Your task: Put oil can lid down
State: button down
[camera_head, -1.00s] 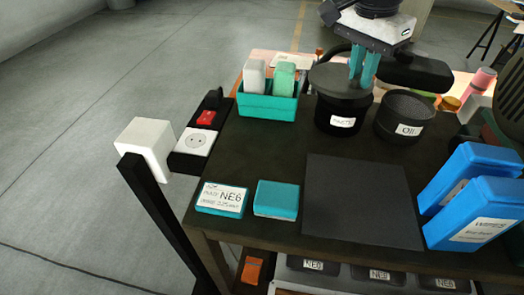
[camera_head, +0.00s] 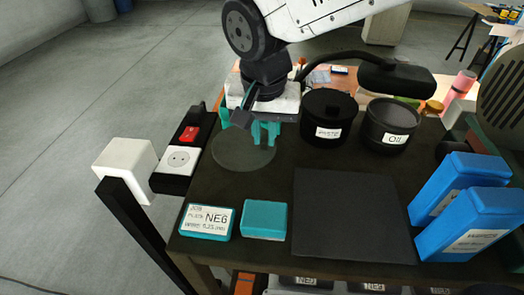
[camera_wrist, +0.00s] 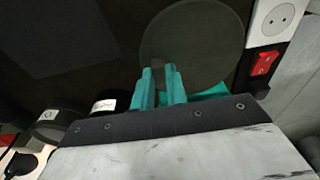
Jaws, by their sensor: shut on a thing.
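The oil can lid is a flat, dark grey disc (camera_head: 240,157) at the left of the dark table, behind the two boxes. It also shows as a round disc in the wrist view (camera_wrist: 200,35). My gripper (camera_head: 264,140) has its teal fingers (camera_wrist: 160,88) shut on the lid at its back right side in the head view. The lid lies level at or just above the tabletop; whether it touches is unclear. The oil can (camera_head: 386,138), a black round tin labelled "OIL", stands open at the back right.
A lidded black can (camera_head: 325,132) stands beside the oil can. A socket block (camera_head: 178,160) borders the left edge.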

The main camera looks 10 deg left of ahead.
aim_at(264, 151)
jog(key=shift+f, duration=2.4)
jog(key=shift+f, duration=0.1)
jog(key=c, duration=1.4)
grip_release()
notch_tip(264, 151, up, 12)
jog(key=s, duration=0.1)
jog(key=shift+s, duration=0.2)
jog(key=shift+d, duration=0.1)
